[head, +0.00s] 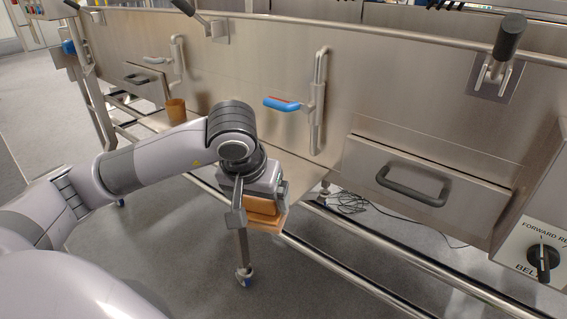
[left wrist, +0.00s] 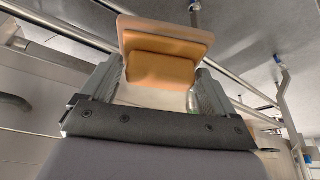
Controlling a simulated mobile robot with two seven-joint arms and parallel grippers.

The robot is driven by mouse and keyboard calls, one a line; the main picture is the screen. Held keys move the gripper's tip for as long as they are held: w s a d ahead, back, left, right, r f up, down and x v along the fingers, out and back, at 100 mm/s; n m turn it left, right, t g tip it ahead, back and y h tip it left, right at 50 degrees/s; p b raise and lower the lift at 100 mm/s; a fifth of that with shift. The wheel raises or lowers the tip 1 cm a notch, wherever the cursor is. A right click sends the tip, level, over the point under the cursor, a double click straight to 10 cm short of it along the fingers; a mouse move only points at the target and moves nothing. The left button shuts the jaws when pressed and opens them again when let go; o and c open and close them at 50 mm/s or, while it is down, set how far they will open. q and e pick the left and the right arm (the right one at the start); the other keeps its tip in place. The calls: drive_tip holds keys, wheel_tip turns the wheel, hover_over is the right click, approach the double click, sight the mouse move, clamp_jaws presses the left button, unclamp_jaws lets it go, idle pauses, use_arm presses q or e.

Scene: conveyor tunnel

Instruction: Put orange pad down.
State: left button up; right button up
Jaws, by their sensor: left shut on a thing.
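The orange pad (head: 264,215) is a block with a wider plate at one end. My left gripper (head: 262,190) is shut on it and holds it in front of the steel machine, near a flat steel ledge (head: 302,176). In the left wrist view the pad (left wrist: 160,70) sits between the two fingers, with its plate beyond the fingertips. The arm hides part of the ledge, and I cannot tell whether the pad touches it. My right gripper is not in view.
An orange cup (head: 176,111) stands on the ledge's left part. A blue-handled latch (head: 284,103), a drawer (head: 425,182) and a belt knob (head: 543,258) are on the machine. Steel rails (head: 345,270) run low in front, with cables (head: 348,203) on the floor.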

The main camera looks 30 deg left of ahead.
use_arm(q)
drive_tip(key=w+a, duration=0.1)
drive_tip(key=w, duration=0.3)
drive_tip(key=w+a+p, duration=0.1)
drive_tip(key=w+a, duration=0.1)
drive_tip(key=w, duration=0.3)
drive_tip(key=w+a, duration=0.1)
drive_tip(key=w, duration=0.3)
drive_tip(key=shift+w+a+p, duration=0.2)
drive_tip(key=shift+w+p, duration=0.1)
drive_tip(key=shift+w, duration=0.05)
drive_tip(key=shift+f, duration=0.3)
drive_tip(key=shift+f, duration=0.1)
